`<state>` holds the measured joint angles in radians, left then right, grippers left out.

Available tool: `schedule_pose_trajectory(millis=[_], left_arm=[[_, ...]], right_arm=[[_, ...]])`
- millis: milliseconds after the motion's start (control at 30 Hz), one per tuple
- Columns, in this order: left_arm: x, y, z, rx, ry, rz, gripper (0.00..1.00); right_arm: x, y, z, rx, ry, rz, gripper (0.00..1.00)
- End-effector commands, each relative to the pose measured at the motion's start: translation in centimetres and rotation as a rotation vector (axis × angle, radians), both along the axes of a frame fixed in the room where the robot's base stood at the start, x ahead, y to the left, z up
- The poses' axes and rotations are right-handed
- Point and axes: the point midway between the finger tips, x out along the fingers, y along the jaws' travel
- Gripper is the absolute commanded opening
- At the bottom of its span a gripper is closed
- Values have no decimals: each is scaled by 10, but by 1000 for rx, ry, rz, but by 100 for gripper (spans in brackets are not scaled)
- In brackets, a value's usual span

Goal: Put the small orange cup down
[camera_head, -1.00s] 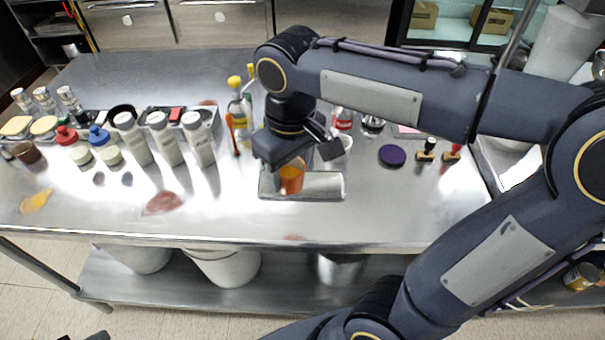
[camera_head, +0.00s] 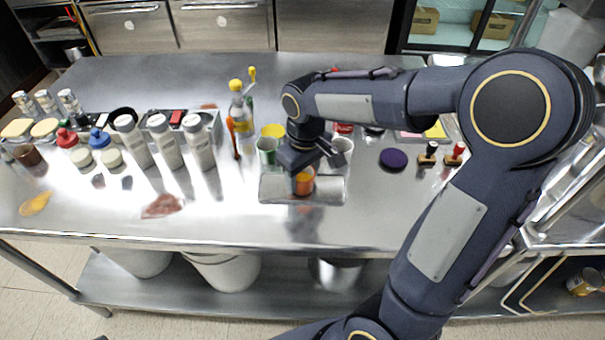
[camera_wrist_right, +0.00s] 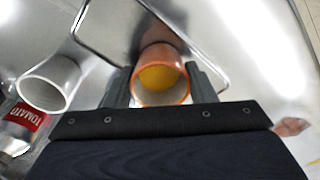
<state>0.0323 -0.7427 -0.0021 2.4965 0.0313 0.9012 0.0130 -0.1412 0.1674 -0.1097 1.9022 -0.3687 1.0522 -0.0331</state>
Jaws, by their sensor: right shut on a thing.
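The small orange cup (camera_head: 304,182) is in my right gripper (camera_head: 306,168), over the shallow metal tray (camera_head: 330,193) in the middle of the table. In the right wrist view, the two fingers (camera_wrist_right: 158,88) stand on either side of the orange cup (camera_wrist_right: 160,65), shut on it. The cup looks upright, with something yellow-orange inside. I cannot tell whether its base touches the tray. My left gripper is not in view.
A white cup (camera_head: 342,150) stands behind the tray to the right, and a green-and-white cup (camera_head: 267,150) to the left. A purple disc (camera_head: 393,159) lies farther right. White bottles (camera_head: 165,140) stand at left.

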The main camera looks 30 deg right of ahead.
Motion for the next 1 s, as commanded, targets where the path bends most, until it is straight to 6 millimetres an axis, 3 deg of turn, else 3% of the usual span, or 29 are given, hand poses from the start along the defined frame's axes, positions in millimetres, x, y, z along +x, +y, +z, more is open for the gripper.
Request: schedule_pose_trajectory(millis=[333, 367, 500, 800, 1000], left_arm=[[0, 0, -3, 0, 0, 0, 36], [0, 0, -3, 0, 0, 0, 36], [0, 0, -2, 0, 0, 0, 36], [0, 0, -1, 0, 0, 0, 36], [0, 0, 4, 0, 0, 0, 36]], right_arm=[[0, 0, -4, 0, 0, 0, 21], [0, 0, -3, 0, 0, 0, 53], [0, 0, -3, 0, 0, -1, 71], [0, 0, -1, 0, -1, 0, 72], [0, 0, 22, 1, -6, -1, 72]])
